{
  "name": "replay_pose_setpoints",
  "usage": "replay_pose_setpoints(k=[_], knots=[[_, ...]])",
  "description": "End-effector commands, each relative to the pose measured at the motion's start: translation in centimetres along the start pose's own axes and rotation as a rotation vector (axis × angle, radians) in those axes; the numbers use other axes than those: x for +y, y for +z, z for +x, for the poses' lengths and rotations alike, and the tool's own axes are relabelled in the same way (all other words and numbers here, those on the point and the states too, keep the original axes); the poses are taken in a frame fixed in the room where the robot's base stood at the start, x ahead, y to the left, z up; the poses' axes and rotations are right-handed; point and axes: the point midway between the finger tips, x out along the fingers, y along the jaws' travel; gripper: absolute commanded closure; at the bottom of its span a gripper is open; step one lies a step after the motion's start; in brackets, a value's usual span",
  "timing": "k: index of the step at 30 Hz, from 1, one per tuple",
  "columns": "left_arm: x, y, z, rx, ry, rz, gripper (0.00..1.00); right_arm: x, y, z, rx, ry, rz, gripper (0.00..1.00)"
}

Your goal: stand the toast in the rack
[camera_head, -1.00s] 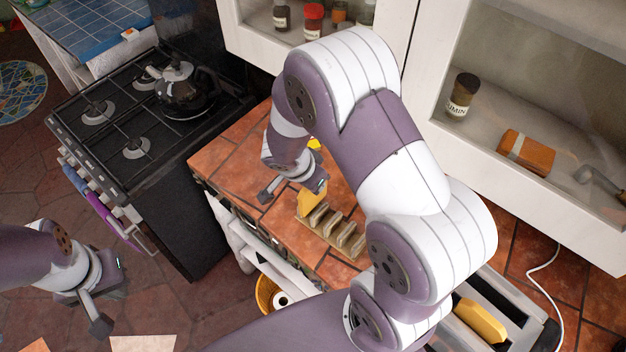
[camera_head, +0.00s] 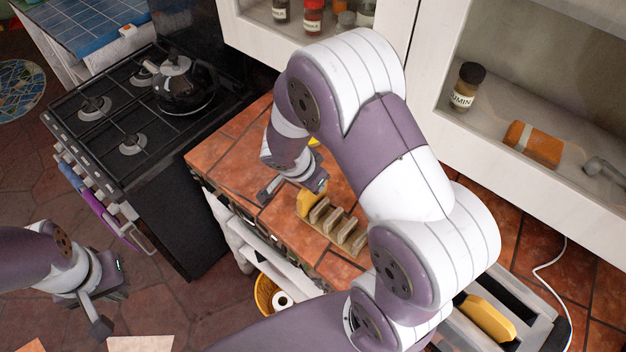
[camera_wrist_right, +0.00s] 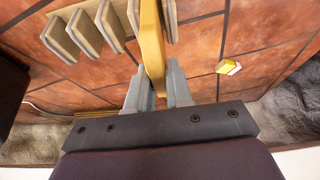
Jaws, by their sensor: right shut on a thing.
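A golden slice of toast (camera_head: 304,203) stands on edge at the far-left end of the wooden rack (camera_head: 344,232). In the right wrist view the toast (camera_wrist_right: 152,42) is edge-on, between two of the rack's dividers (camera_wrist_right: 112,26). My right gripper (camera_wrist_right: 158,92) is shut on the toast's near end. In the head view my right gripper (camera_head: 303,187) is just above that end of the rack, partly covering the toast. The toast's bottom edge is hidden. My left gripper (camera_head: 108,290) is empty over the floor at the lower left; its finger gap is unclear.
A toaster (camera_head: 545,325) at the lower right holds another yellow slice (camera_head: 487,319). The stove (camera_head: 125,125) with a kettle (camera_head: 183,88) stands left of the tiled counter. A small yellow-and-white block (camera_wrist_right: 228,67) lies near the rack. Counter left of my right gripper is clear.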

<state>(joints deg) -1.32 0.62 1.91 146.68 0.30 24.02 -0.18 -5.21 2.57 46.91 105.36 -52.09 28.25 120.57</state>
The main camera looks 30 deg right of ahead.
Motion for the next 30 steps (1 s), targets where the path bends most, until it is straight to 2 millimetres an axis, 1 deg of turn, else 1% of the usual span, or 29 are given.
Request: replay_pose_setpoints(k=[7, 16, 17, 18, 30], knots=[[0.0, 0.11, 0.9, 0.0, 0.0, 0.0, 1.0, 0.0, 0.29, 0.68, 0.0, 0.0, 0.0, 0.91], [0.0, 0.11, 0.91, 0.0, 0.0, 0.0, 1.0, 0.01, 0.28, 0.65, 0.0, 0.0, 0.0, 0.91], [0.0, 0.11, 0.91, 0.0, 0.0, 0.0, 1.0, 0.01, 0.28, 0.65, 0.0, 0.0, 0.0, 0.73], [0.0, 0.11, 0.91, 0.0, 0.0, 0.0, 1.0, 0.01, 0.28, 0.65, 0.0, 0.0, 0.0, 0.65], [0.0, 0.11, 0.91, 0.0, 0.0, 0.0, 1.0, 0.01, 0.28, 0.66, 0.0, 0.0, 0.0, 0.65]])
